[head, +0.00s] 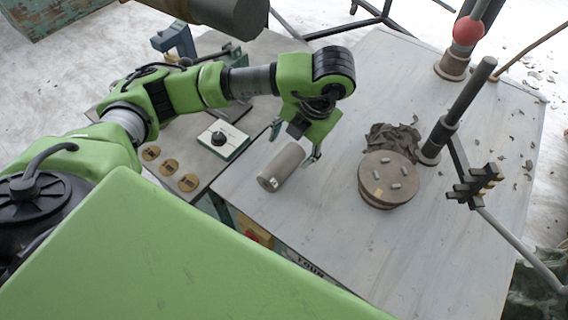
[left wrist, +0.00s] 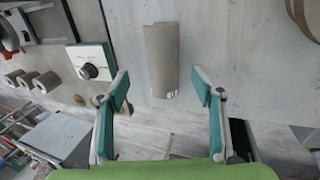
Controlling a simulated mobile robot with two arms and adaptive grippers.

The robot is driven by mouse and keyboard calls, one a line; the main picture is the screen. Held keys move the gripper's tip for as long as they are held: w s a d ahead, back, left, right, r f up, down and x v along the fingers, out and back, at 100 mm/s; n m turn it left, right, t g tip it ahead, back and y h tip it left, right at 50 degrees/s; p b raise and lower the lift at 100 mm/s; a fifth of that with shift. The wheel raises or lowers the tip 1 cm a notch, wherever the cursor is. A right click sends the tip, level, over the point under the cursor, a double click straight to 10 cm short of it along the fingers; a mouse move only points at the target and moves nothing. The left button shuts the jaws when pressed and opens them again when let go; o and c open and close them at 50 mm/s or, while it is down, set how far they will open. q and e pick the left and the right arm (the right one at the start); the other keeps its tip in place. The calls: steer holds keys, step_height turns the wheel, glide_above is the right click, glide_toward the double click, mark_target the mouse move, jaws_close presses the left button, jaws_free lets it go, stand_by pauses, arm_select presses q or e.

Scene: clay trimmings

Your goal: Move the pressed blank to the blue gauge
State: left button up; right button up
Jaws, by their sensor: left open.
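A grey clay-like cylinder (head: 281,167), which looks like the pressed blank, lies on its side on the pale table, with a small light mark on its near end. It also shows in the left wrist view (left wrist: 162,55), ahead of the fingers. My left gripper (head: 295,143) is open and empty, just above the cylinder's far end. In the left wrist view its teal-padded fingertips (left wrist: 161,88) are spread to either side of the cylinder's line, apart from it. A blue upright device (head: 178,42), probably the blue gauge, stands at the back left, partly cut off by my arm.
Right of the gripper are a round turntable (head: 372,192) with small grey bits, dark trimmings (head: 396,137) and a dark post (head: 462,105). The table front is clear.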

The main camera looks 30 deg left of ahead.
mark_target(287, 159)
arm_select(q)
steer(key=x, duration=0.3)
steer(key=shift+f+p, duration=0.45)
steer(key=shift+f, duration=0.15)
steer(key=p+x, duration=0.1)
steer(key=x, duration=0.3)
steer(key=shift+d+f, duration=0.1)
steer(key=shift+f, duration=0.05)
steer(key=c, duration=1.5)
steer(key=shift+w, duration=0.1)
jaws_close()
arm_select(e)
steer(key=shift+w+a+r, duration=0.15)
steer(key=shift+w+r, duration=0.1)
steer(key=shift+r, duration=0.2)
steer(key=shift+w+a+r, duration=0.1)
steer(key=shift+w+r, duration=0.1)
steer(key=shift+r, duration=0.25)
